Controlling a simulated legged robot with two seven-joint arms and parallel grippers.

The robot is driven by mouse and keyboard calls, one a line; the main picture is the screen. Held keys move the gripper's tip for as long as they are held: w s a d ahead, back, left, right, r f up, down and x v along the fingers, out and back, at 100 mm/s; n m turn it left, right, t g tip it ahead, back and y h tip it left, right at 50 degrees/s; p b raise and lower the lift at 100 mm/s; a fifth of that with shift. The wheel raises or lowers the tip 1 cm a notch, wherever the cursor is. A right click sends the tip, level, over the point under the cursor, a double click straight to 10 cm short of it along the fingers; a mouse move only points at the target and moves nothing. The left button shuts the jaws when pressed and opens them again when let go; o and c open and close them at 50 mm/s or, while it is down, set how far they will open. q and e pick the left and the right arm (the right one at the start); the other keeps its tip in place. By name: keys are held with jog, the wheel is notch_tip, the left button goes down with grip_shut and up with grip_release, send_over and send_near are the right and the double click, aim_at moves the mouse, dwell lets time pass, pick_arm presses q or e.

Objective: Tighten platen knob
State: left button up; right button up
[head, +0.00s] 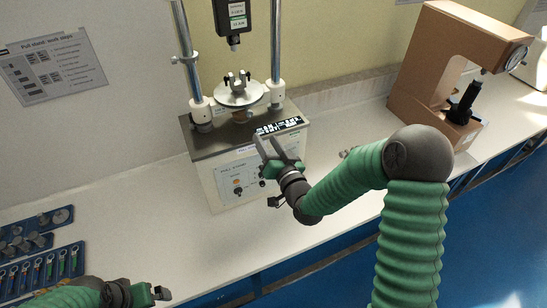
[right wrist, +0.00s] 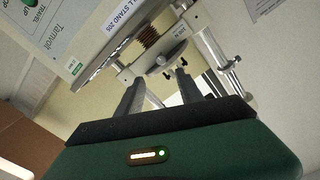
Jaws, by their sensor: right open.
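The round metal platen (head: 238,95) sits low between the two posts of the pull stand (head: 240,165), with a small clamp on top. A copper-coloured knob (head: 240,116) is just under it, partly hidden by the platen. In the right wrist view the ribbed knob (right wrist: 147,38) shows between the stand's top and the platen (right wrist: 165,60). My right gripper (head: 270,150) is in front of the stand, open and empty, apart from the knob. Its two fingers (right wrist: 159,78) point towards the platen area. My left gripper (head: 156,294) is at the bottom left, away from the stand; its opening is unclear.
A black force head (head: 234,18) hangs above the platen. A brown tester (head: 428,65) stands at the right. Blue tool trays (head: 40,265) lie at the left front. The white bench (head: 150,215) is clear between the trays and stand.

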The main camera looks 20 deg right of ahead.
jog(key=s, duration=0.4)
jog(key=shift+s+d+b, duration=0.1)
jog(key=shift+s+b, duration=0.25)
jog(key=shift+s, duration=0.05)
jog(key=shift+f, duration=0.1)
jog(key=s+a+f+n+g+b, duration=0.2)
jog(key=s+f+n+g+b, duration=0.35)
jog(key=f, duration=0.85)
jog(key=s+f+g, duration=0.4)
jog(key=s+g, duration=0.6)
jog(key=s, duration=0.6)
jog(key=shift+s+a+f+h+b, duration=0.2)
jog(key=shift+s+a+h+b, duration=0.1)
jog(key=shift+s+a, duration=0.1)
jog(key=shift+a, duration=0.1)
